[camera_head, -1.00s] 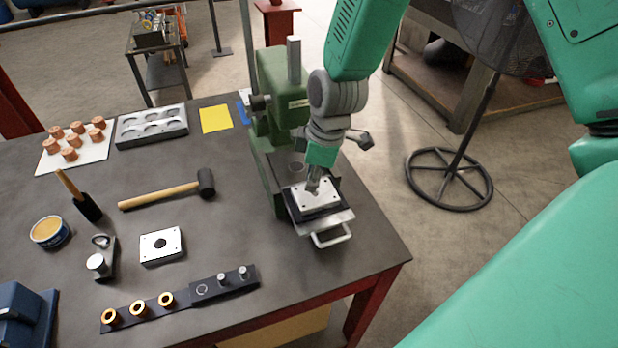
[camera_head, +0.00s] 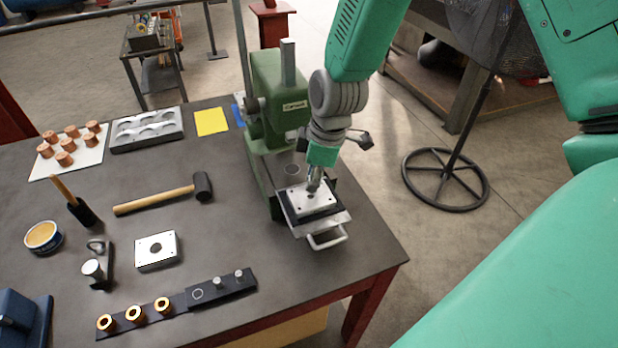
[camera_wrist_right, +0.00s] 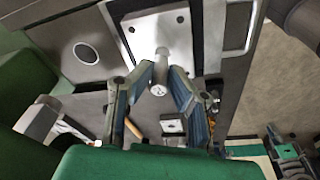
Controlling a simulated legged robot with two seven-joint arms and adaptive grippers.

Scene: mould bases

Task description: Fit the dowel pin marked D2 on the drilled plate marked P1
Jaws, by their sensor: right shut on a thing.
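My right gripper (camera_head: 314,186) is over the drilled plate (camera_head: 301,202) that lies on the press's dark tray. In the wrist view its fingers (camera_wrist_right: 160,82) are shut on a grey dowel pin (camera_wrist_right: 159,60), whose near end faces the camera. The pin stands over the middle of the pale plate (camera_wrist_right: 187,54); I cannot tell whether it sits in a hole. The marks on pin and plate are too small to read. A second drilled plate (camera_head: 144,260) lies on the table. My left gripper is not in view.
The green press (camera_head: 268,82) rises just behind and left of the gripper. A dark strip (camera_head: 182,305) holds two pins, three bushings and an empty ringed spot. A mallet (camera_head: 150,201) lies mid-table. The table's right edge is close to the press tray.

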